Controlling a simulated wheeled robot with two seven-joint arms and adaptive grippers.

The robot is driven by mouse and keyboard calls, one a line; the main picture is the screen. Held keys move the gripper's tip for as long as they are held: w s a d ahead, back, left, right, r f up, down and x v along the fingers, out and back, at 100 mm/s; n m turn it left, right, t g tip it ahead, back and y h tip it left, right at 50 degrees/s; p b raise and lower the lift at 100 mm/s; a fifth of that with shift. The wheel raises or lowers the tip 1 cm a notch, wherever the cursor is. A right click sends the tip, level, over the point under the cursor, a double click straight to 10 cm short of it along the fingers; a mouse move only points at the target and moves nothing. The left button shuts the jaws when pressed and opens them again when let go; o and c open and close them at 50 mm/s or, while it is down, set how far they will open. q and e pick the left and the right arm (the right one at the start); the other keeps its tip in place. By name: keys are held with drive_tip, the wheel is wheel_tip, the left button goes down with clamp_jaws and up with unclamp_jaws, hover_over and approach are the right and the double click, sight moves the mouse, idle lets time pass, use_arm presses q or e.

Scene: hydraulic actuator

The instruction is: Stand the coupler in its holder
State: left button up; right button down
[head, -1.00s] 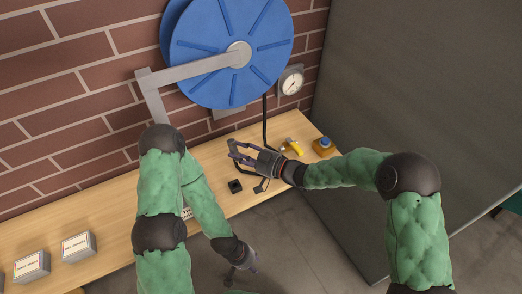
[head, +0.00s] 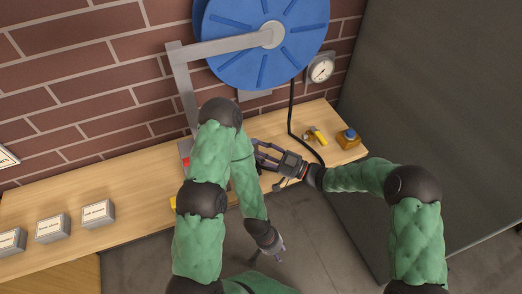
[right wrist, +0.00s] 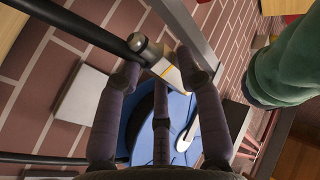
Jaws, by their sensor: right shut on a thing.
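The coupler (right wrist: 150,50) is a grey metal cylinder with a yellow-striped pale part, joined to a black hose (right wrist: 85,32). In the right wrist view it lies between the fingertips of my right gripper (right wrist: 158,74), which is shut on it. In the head view my right gripper (head: 258,152) is over the bench near its right part, and the coupler is too small to make out. My left gripper (head: 281,249) hangs low in front of the bench; its finger opening is unclear. I cannot pick out the holder now; my left arm covers part of the bench.
A blue hose reel (head: 262,70) hangs on a grey bracket (head: 180,85) above the bench (head: 140,190). A gauge (head: 320,67), a yellow-handled part (head: 317,136) and a blue button box (head: 348,138) are at right. White labelled boxes (head: 97,213) stand left.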

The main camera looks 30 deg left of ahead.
drive_tip(key=shift+f+b, duration=1.9)
drive_tip(key=shift+f, duration=0.5)
drive_tip(key=shift+b, duration=0.3)
drive_tip(key=shift+f+b, duration=0.6)
drive_tip(key=shift+f, duration=0.2)
drive_tip(key=shift+r, duration=0.15)
drive_tip(key=shift+r+p, duration=0.35)
drive_tip(key=shift+r, duration=0.15)
idle(0.9)
drive_tip(key=shift+f+b, duration=0.6)
drive_tip(key=shift+r, duration=0.15)
